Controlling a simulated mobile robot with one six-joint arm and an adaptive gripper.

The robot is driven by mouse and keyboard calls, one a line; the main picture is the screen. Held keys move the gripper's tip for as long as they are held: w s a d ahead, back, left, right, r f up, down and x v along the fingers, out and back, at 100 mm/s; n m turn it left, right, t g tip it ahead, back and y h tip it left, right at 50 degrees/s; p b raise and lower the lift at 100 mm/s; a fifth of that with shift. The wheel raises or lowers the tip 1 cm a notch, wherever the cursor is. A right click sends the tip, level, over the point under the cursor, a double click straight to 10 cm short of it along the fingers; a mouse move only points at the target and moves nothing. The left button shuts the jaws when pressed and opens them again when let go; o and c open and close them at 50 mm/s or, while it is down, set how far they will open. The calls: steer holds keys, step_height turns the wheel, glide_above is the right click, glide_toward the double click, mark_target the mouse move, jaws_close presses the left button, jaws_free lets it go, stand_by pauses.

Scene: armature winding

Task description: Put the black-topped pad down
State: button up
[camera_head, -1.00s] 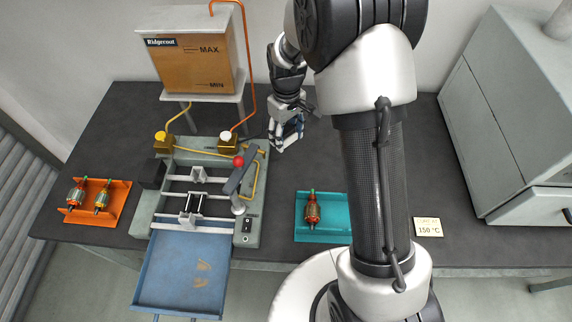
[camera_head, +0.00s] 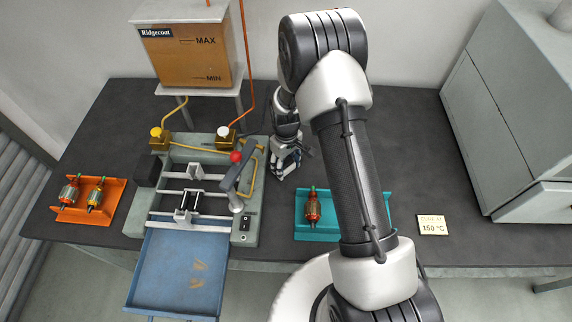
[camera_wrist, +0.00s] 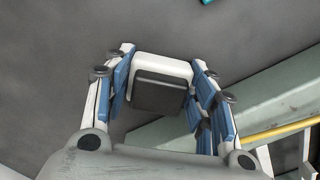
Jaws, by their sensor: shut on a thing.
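The black-topped pad (camera_wrist: 160,92) is a white block with a dark top face, seen in the wrist view between the blue-lined fingers. My gripper (camera_wrist: 160,95) is shut on it. In the head view my gripper (camera_head: 284,165) is over the dark bench, just right of the grey winding machine and left of the teal tray. The pad cannot be made out there. I cannot tell whether the pad touches the bench.
The grey machine (camera_head: 248,232) stands close on the left of my gripper. A teal tray (camera_head: 345,232) holds a red armature (camera_head: 313,208). An orange tray (camera_head: 108,212) holds two armatures. A sign (camera_head: 432,225) reads 150 °C.

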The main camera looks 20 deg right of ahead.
steer(key=shift+f, duration=0.15)
steer(key=o, duration=1)
